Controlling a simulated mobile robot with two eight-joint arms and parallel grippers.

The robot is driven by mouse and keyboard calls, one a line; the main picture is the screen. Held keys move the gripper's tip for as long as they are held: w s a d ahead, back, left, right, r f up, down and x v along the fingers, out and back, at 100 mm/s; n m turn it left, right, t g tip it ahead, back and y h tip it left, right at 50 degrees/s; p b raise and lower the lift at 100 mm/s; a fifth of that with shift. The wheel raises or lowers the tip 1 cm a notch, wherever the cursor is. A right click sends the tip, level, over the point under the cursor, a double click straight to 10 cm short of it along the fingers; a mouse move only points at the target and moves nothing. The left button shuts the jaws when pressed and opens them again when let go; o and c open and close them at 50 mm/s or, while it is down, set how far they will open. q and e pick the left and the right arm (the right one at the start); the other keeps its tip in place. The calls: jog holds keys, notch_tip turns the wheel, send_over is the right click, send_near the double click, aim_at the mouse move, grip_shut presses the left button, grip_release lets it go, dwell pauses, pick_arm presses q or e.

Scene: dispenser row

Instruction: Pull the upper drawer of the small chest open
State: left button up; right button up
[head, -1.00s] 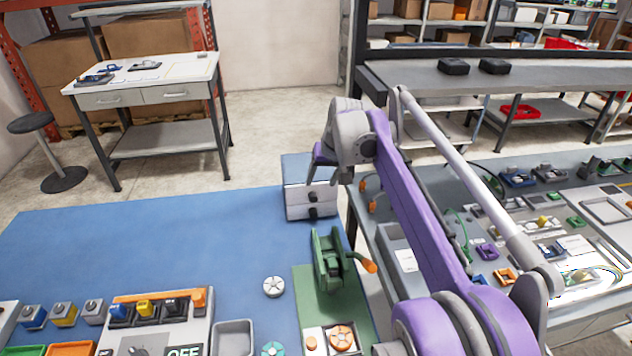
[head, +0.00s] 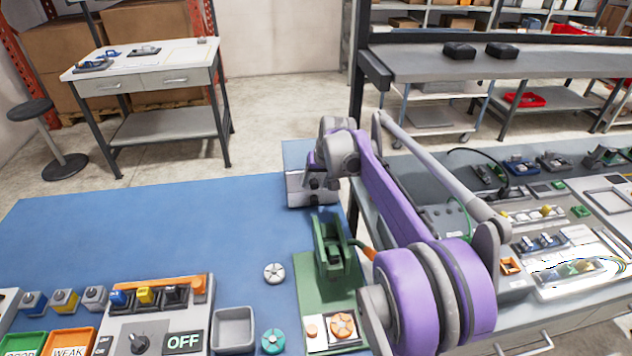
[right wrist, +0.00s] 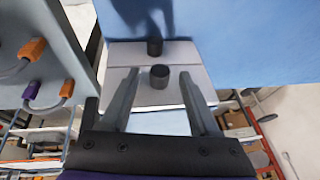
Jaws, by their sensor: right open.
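The small chest (head: 296,188) stands at the far right end of the blue bench, with a blue top and pale drawer fronts. My right gripper (head: 317,181) is at its front, partly hidden by my own arm. In the right wrist view the chest (right wrist: 185,55) appears inverted, with two dark round knobs. The upper drawer's knob (right wrist: 160,77) is nearer the gripper; the lower drawer's knob (right wrist: 155,47) is beyond it. My open right gripper (right wrist: 160,82) has one finger on each side of the upper knob, with gaps showing. Both drawers look shut. My left gripper is out of view.
A grey bench (head: 405,165) with parts lies to the right. The blue bench top (head: 170,225) left of the chest is clear.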

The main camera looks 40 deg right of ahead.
jog(key=shift+f, duration=0.1)
grip_shut()
dwell(0.3)
dwell(1.1)
